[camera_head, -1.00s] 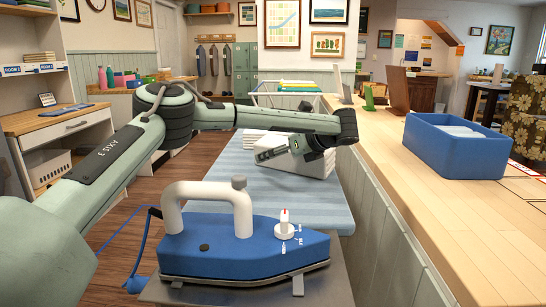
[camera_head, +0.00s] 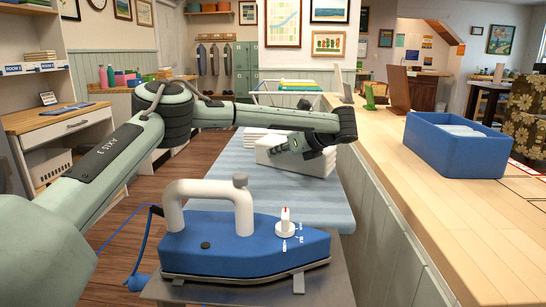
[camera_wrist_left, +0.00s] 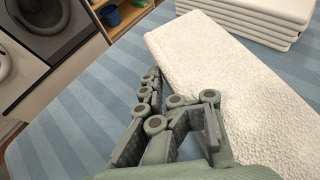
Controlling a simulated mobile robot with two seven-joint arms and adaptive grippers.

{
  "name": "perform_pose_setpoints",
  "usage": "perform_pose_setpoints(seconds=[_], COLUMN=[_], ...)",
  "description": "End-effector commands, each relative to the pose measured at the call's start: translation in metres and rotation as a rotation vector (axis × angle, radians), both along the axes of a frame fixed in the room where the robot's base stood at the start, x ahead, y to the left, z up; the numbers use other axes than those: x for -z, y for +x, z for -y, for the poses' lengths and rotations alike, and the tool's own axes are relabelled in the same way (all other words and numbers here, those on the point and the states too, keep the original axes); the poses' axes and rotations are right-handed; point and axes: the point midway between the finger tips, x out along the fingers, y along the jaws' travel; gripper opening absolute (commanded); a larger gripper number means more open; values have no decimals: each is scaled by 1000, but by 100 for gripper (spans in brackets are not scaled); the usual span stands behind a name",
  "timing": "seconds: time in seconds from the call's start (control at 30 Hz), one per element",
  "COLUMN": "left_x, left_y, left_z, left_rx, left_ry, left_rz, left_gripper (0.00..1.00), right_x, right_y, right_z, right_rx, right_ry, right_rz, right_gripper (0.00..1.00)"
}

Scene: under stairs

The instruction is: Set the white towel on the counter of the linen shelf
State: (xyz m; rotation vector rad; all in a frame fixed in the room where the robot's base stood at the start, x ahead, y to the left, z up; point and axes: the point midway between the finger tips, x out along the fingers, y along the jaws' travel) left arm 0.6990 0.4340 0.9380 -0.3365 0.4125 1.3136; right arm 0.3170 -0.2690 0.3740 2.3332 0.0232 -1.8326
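A folded white towel (camera_head: 318,165) lies on the blue striped ironing board (camera_head: 310,203), beside a stack of white towels (camera_head: 254,137). The wrist view also shows this towel (camera_wrist_left: 240,85) and the stack (camera_wrist_left: 262,18). My left gripper (camera_head: 302,147) is at the near towel, tilted downward. In the wrist view its fingers (camera_wrist_left: 181,88) are apart, one beyond the towel's left edge and one over it; contact cannot be told. The linen shelf (camera_head: 62,61) stands at the left, with a wooden counter (camera_head: 30,119). My right gripper is not in view.
A big blue iron (camera_head: 245,247) sits at the near end of the board. A long wooden counter with a blue bin (camera_head: 455,150) runs along the right. A small sign (camera_head: 48,99) and a flat blue item (camera_head: 64,110) lie on the linen shelf's counter.

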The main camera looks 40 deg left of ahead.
Motion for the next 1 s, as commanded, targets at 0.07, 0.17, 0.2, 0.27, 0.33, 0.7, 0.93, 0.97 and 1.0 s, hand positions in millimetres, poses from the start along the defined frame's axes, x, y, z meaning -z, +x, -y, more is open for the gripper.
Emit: perform_pose_setpoints(seconds=[0.07, 0.17, 0.2, 0.27, 0.33, 0.7, 0.93, 0.97, 1.0], left_x=[10, 10, 10, 10, 10, 6, -32, -39, -48], left_y=[-1, -1, -1, 0, 0, 1, 2, 2, 2], left_z=[-1, 0, 0, 1, 1, 4, 3, 3, 3], left_rx=[4, 6, 7, 8, 9, 14, 12, 11, 10], left_ry=[-3, -3, -4, -4, -4, -6, -5, -5, -5], left_rz=[-18, -17, -16, -15, -15, -11, -2, -2, -1], left_gripper=[0, 0, 0, 0, 0, 0, 0, 0, 0], right_x=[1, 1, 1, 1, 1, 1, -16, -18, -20], right_y=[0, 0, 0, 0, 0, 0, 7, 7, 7], right_z=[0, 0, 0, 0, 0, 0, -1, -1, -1], right_rx=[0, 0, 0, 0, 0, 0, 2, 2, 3], right_ry=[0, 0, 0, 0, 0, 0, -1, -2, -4], right_rz=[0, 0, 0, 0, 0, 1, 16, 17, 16], right_gripper=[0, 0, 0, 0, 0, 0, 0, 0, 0])
